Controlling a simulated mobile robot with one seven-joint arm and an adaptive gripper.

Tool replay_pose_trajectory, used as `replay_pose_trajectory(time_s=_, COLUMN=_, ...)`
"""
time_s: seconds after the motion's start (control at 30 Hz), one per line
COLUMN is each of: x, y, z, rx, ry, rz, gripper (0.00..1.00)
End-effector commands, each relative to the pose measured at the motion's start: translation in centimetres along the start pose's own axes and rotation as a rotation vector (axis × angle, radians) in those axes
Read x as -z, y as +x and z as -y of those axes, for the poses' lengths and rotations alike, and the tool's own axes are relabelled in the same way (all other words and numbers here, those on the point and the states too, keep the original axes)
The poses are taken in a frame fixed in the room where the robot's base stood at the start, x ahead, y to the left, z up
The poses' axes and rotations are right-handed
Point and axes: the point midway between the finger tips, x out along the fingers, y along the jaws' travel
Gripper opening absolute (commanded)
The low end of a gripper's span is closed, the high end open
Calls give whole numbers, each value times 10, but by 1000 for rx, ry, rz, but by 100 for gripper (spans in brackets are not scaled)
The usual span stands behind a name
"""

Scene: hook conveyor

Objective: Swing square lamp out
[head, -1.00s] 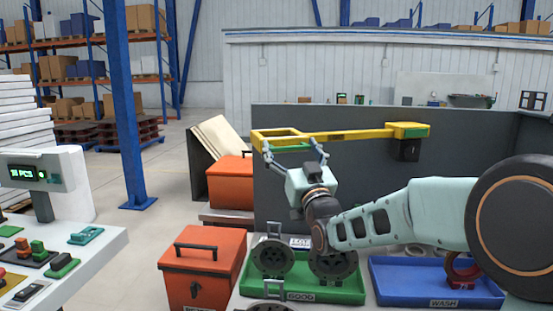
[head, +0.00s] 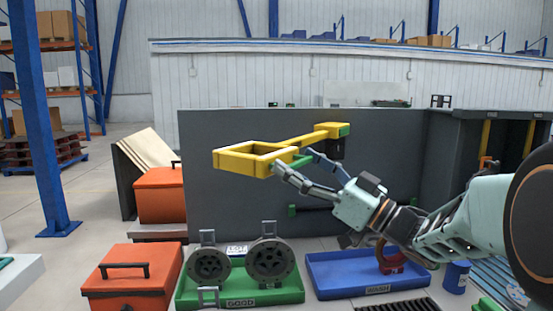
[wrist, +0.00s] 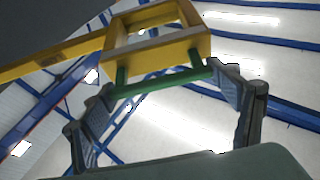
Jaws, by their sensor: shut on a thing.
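The yellow square lamp (head: 237,163) is an open square frame on a yellow arm (head: 297,143). The arm runs back to a mount (head: 332,130) on the grey panel. A green handle bar (wrist: 160,88) is fixed to the lamp's near side; in the head view only a bit of it shows. My gripper (head: 293,169) is shut on the green handle, with one finger at each end of the bar in the wrist view (wrist: 165,95). The lamp hangs in the air, pointing toward the front left.
Below stand a green GOOD tray (head: 240,297) with round dark parts and a blue WASH tray (head: 330,277) with a red part. Orange boxes (head: 135,280) stand at left. The grey panel (head: 390,150) is behind. Air left of the lamp is clear.

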Motion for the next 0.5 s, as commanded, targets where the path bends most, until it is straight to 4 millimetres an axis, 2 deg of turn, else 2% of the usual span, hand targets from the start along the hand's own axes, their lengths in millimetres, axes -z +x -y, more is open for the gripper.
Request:
replay_pose_trajectory(time_s=0.2, x=7, y=-12, z=-4, rx=27, ry=12, rz=-5, gripper=38)
replay_pose_trajectory(time_s=0.5, x=8, y=-14, z=-5, rx=28, ry=12, rz=-5, gripper=38)
